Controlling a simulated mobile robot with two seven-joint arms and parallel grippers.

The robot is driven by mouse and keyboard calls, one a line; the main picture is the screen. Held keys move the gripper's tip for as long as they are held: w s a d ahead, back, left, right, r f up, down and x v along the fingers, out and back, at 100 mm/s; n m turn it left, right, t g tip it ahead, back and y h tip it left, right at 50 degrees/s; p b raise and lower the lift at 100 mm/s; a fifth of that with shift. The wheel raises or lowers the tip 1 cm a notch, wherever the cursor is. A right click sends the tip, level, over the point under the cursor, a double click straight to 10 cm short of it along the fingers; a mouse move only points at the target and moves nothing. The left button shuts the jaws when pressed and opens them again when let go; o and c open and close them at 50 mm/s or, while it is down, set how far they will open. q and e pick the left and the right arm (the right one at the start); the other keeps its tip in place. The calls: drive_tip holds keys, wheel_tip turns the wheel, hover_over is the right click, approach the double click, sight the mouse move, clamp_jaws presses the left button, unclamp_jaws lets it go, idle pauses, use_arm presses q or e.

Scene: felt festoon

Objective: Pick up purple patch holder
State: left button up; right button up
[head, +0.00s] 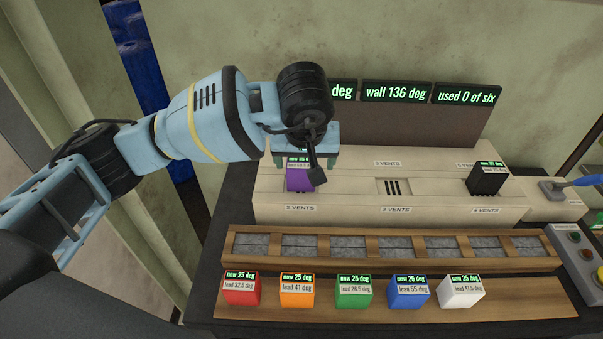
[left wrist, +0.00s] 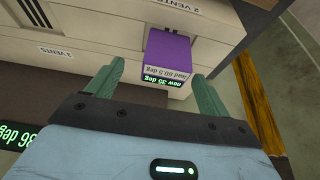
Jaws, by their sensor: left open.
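The purple patch holder (head: 299,181) stands at the left end of the cream vented block, above a "2 VENTS" label. Its lit label and upper part are partly covered by my gripper in the head view. My left gripper (head: 306,160) is open over it, its teal fingers pointing down. In the left wrist view, the purple holder (left wrist: 172,52) shows just beyond the open fingertips (left wrist: 158,72), closer to the right-hand finger. Nothing is held. I cannot tell whether a finger touches it. My right gripper is not in view.
A black holder (head: 488,179) stands at the block's right. Red (head: 241,289), orange (head: 297,290), green (head: 353,291), blue (head: 408,291) and white (head: 460,291) holders line the front wooden ledge. A wooden rack (head: 390,235) lies behind them. Display signs (head: 397,91) stand at the back.

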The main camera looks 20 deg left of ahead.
sight(301, 163)
use_arm(q)
drive_tip(key=shift+a+f, duration=0.15)
drive_tip(key=shift+f, duration=0.15)
drive_tip(key=x, duration=0.4)
drive_tip(key=shift+w+a+f, duration=0.1)
drive_tip(key=shift+w+a, duration=0.1)
drive_tip(key=shift+a, duration=0.1)
drive_tip(key=c, duration=1.2)
drive_tip(key=shift+r, duration=0.2)
